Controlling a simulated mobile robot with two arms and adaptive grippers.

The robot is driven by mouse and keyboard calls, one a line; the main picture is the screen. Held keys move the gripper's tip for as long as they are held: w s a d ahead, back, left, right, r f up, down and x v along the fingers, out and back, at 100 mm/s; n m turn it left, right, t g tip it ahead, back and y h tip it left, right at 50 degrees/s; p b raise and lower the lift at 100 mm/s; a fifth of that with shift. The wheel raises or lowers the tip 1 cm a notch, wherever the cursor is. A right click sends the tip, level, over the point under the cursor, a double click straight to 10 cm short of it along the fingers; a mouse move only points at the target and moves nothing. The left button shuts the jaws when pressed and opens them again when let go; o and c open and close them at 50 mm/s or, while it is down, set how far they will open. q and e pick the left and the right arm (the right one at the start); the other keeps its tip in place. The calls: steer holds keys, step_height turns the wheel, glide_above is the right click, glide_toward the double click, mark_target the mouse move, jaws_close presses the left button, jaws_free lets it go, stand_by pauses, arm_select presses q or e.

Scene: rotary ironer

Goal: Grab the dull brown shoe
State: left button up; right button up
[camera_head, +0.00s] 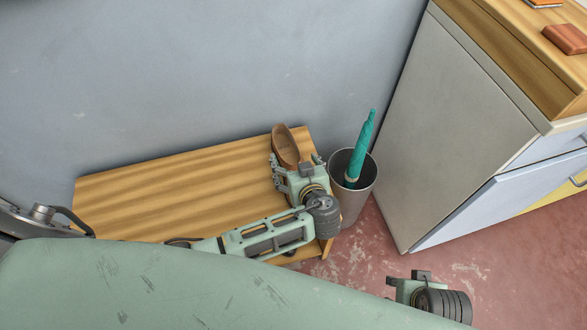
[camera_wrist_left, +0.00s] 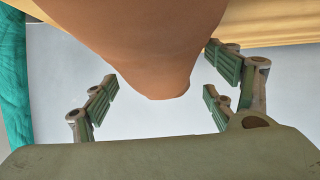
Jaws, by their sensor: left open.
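The brown shoe (camera_head: 285,142) is on the right end of the wooden bench, near the wall. My left gripper (camera_head: 297,166) is at the shoe's near end, with its fingers spread. In the left wrist view the shoe (camera_wrist_left: 145,40) fills the upper middle, and its rounded end reaches between the open fingers of my left gripper (camera_wrist_left: 160,97). Gaps show between the shoe and the finger pads. My right gripper (camera_head: 425,290) is low at the right, over the floor; its fingers cannot be made out.
A metal bin (camera_head: 358,200) with a teal umbrella (camera_head: 361,145) stands just right of the bench end. A cabinet (camera_head: 460,110) is further right.

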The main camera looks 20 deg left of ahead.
arm_select(q)
steer(key=shift+c, duration=0.6)
steer(key=c, duration=1.6)
steer(key=shift+s, duration=0.1)
